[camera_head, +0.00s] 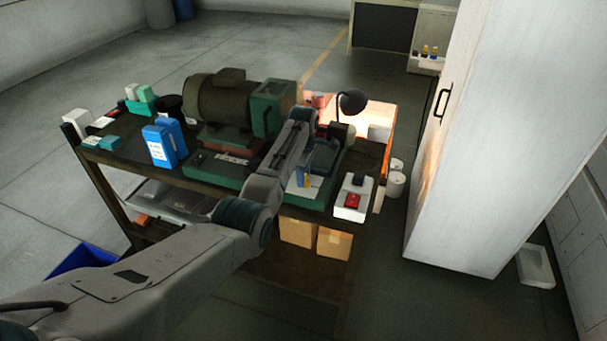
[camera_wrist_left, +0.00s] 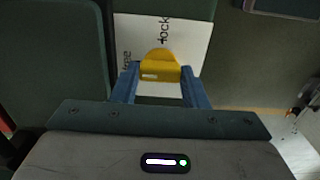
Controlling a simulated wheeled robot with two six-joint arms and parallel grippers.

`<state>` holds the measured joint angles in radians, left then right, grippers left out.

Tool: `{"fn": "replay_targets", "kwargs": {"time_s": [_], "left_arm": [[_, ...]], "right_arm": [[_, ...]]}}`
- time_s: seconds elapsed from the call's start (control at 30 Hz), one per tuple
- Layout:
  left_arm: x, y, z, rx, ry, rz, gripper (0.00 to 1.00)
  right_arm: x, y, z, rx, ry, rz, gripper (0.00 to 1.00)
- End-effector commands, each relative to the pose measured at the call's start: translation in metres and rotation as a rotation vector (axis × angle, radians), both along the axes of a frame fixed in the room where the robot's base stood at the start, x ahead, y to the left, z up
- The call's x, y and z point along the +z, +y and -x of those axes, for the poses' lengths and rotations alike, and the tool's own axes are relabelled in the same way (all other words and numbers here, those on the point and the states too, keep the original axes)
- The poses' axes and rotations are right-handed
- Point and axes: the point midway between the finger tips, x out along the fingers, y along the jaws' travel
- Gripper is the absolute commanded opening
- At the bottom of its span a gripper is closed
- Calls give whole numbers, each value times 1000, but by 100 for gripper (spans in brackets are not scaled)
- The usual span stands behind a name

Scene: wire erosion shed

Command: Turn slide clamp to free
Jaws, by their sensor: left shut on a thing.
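The slide clamp (camera_wrist_left: 158,65) is a yellow lever with a rounded end, seen in the left wrist view on a white plate (camera_wrist_left: 192,35). The plate reads "free" at the left and "lock" at the top. The lever's rounded end points up in the picture, towards the "lock" word. My left gripper (camera_wrist_left: 158,77) has its blue fingers shut on the lever, one on each side. In the head view my left gripper (camera_head: 303,180) is small at the bench's front right, partly hidden by its arm. My right gripper is not in view.
A workbench (camera_head: 213,184) carries a dark motor-like machine (camera_head: 222,100), a blue bottle (camera_head: 158,146), a black lamp (camera_head: 352,101) and a white box with a red button (camera_head: 352,203). A tall white cabinet (camera_head: 480,130) stands to the right. Cardboard boxes (camera_head: 297,232) sit below.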

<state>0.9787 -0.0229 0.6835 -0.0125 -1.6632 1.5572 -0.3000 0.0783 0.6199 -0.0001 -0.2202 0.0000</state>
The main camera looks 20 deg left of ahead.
Motion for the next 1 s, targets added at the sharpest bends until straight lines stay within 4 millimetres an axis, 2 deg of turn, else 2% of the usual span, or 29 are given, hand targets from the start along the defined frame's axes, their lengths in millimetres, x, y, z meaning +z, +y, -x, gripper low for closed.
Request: {"fn": "replay_targets", "kwargs": {"time_s": [0.47, 0.5, 0.6, 0.87, 1.0], "left_arm": [[2, 0, -1, 15, -5, -1, 17], [2, 0, -1, 15, -5, -1, 46], [2, 0, -1, 14, -4, -1, 62], [1, 0, -1, 13, -2, 0, 62], [10, 0, -2, 13, -5, 0, 62]], "right_arm": [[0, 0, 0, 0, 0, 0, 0], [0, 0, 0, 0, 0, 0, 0], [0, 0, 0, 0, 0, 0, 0], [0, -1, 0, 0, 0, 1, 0], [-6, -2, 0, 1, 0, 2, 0]]}}
